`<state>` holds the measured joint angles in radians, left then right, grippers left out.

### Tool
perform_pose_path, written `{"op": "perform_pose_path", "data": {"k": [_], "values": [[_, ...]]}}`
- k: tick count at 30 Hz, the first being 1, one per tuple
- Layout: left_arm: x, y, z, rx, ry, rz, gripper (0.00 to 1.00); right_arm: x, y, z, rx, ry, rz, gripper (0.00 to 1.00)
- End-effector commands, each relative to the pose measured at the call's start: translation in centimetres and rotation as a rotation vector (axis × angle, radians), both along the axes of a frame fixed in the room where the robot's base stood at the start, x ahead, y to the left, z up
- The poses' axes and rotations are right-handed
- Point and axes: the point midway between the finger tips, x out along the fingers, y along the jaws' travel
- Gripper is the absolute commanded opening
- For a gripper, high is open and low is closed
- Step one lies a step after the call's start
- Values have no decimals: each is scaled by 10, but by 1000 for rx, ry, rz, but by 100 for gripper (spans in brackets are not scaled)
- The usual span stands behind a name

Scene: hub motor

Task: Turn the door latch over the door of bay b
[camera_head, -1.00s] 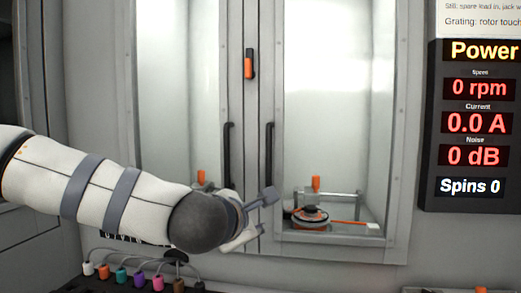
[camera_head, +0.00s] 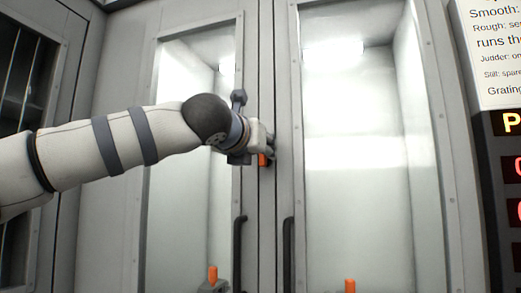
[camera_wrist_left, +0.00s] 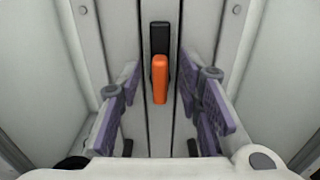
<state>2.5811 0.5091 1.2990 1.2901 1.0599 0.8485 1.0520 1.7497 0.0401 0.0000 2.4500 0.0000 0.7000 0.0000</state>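The door latch is a dark mount with an orange handle, on the strip between two glazed doors. In the head view only its orange end (camera_head: 263,160) shows beside my gripper; the rest is hidden. In the left wrist view the orange handle (camera_wrist_left: 160,80) hangs straight down below its dark mount (camera_wrist_left: 160,38). My left gripper (camera_head: 270,147) is at the latch. In the left wrist view its two fingers (camera_wrist_left: 160,100) are apart, one on each side of the handle, with gaps showing. No bay letter is readable. My right gripper is not in view.
The left door (camera_head: 148,200) and right door (camera_head: 440,180) look shut. Dark upright handles (camera_head: 238,255) and (camera_head: 288,255) flank the seam below the latch. Orange-topped items (camera_head: 213,272) and (camera_head: 350,286) show low behind the glass. A display panel (camera_head: 508,200) stands at the right.

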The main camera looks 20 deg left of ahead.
Motion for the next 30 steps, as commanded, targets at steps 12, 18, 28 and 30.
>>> {"op": "perform_pose_path", "data": {"k": [12, 18, 28, 30], "values": [[5, 0, 1, 2, -2, 0, 12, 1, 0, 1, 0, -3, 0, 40], [5, 0, 1, 2, -2, 0, 0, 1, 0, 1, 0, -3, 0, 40], [5, -2, 1, 67, -5, 0, 0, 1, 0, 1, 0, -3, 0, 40], [5, -3, 1, 107, -7, 1, 0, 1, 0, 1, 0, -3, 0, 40]]}}
